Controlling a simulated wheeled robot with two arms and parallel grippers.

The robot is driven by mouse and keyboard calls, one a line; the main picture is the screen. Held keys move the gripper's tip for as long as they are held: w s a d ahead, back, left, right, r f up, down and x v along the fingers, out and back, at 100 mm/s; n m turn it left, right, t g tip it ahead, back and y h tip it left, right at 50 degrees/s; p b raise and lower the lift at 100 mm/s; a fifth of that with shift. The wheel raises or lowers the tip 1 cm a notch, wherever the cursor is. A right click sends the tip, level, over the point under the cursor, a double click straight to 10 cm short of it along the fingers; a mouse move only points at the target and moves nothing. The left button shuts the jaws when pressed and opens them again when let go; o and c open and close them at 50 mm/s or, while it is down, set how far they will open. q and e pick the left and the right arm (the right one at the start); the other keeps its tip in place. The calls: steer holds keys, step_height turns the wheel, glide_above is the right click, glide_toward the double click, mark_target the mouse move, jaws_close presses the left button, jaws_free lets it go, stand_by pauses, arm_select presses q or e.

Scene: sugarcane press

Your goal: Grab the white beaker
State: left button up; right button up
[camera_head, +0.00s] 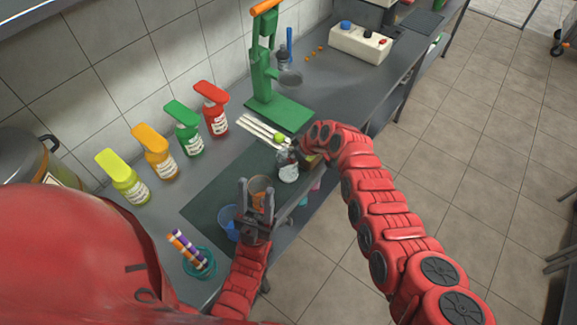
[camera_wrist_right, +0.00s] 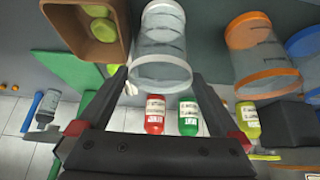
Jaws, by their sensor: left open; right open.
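The white beaker (camera_head: 288,168) is clear with white rims and stands on the dark mat at the far end of the beakers. In the right wrist view the beaker (camera_wrist_right: 163,48) lies just ahead of and between my right fingertips. My right gripper (camera_wrist_right: 157,82) is open and empty; whether a finger touches the beaker I cannot tell. In the head view my right arm hides most of that gripper. My left gripper (camera_head: 256,192) is open, in front of the orange beaker (camera_head: 259,183), and partly covers it.
A blue beaker (camera_head: 227,222) stands beside the orange one. A brown box (camera_wrist_right: 92,42) with green pieces is next to the white beaker. Several colored bottles (camera_head: 187,135) line the wall. The green press (camera_head: 275,110) stands farther back. A cup of striped straws (camera_head: 200,265) is nearer.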

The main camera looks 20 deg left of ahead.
steer(key=c, duration=1.5)
